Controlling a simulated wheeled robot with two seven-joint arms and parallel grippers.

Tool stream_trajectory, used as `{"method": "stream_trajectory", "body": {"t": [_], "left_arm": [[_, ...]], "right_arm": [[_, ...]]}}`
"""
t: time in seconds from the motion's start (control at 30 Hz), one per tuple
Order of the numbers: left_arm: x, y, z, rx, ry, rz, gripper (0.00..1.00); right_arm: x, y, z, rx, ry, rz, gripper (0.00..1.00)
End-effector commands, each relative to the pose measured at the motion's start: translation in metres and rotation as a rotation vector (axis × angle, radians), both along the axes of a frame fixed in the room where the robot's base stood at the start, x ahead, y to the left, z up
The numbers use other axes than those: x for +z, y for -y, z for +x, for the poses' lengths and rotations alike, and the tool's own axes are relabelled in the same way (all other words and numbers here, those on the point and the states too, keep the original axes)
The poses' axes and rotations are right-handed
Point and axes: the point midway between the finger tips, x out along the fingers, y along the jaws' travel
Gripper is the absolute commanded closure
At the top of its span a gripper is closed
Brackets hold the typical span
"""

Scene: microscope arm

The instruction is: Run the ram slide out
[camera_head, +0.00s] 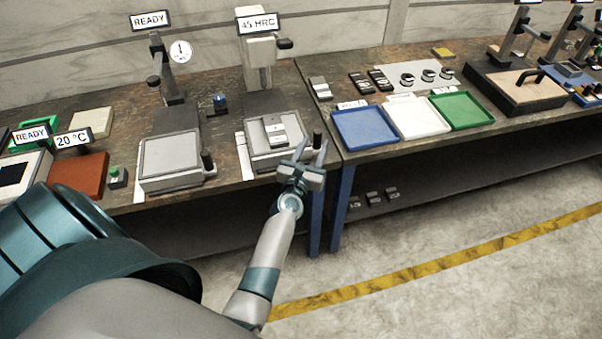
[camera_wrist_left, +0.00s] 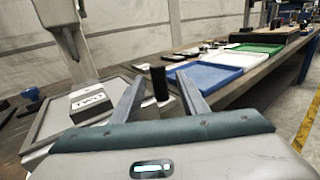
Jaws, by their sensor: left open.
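The tester with the "45 HRC" sign (camera_head: 259,60) stands at the back of the left bench. A light grey slide plate (camera_head: 256,158) lies in front of it, with grey blocks on top. A black upright handle (camera_head: 318,139) stands at the plate's right front corner. My left gripper (camera_head: 311,150) is open at the bench's front edge, close to this handle. In the left wrist view the black handle (camera_wrist_left: 158,84) shows between the two open fingers, apart from both. A block marked "TWO" (camera_wrist_left: 88,103) sits on the plate to the left. My right gripper is not in view.
A second station with a grey plate (camera_head: 170,158) and black handle (camera_head: 208,160) stands to the left. Blue (camera_head: 365,128), white (camera_head: 417,117) and green (camera_head: 462,110) trays lie on the right bench. The floor in front is clear.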

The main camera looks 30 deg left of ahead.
Motion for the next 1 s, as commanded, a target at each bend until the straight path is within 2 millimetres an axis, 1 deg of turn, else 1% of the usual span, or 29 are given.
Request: {"method": "stream_trajectory", "body": {"t": [0.03,0.23,0.4,0.6,0.8,1.0], "left_arm": [[0.000,0.003,-0.011,0.000,-0.002,0.000,0.60],[0.000,0.015,-0.049,-0.002,-0.003,-0.001,0.60],[-0.002,0.023,-0.081,-0.001,-0.003,0.000,0.60],[-0.002,0.032,-0.110,-0.002,-0.002,-0.001,0.60],[-0.001,0.037,-0.126,-0.001,-0.001,0.000,0.60],[0.000,0.038,-0.128,-0.002,-0.001,-0.001,0.60]], "right_arm": [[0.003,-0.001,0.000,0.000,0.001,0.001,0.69],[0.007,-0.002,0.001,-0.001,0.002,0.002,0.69],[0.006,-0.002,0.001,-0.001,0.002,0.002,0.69],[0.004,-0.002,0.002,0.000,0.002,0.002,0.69],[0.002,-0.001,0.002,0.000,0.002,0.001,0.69],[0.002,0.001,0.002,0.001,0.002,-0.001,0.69]]}}
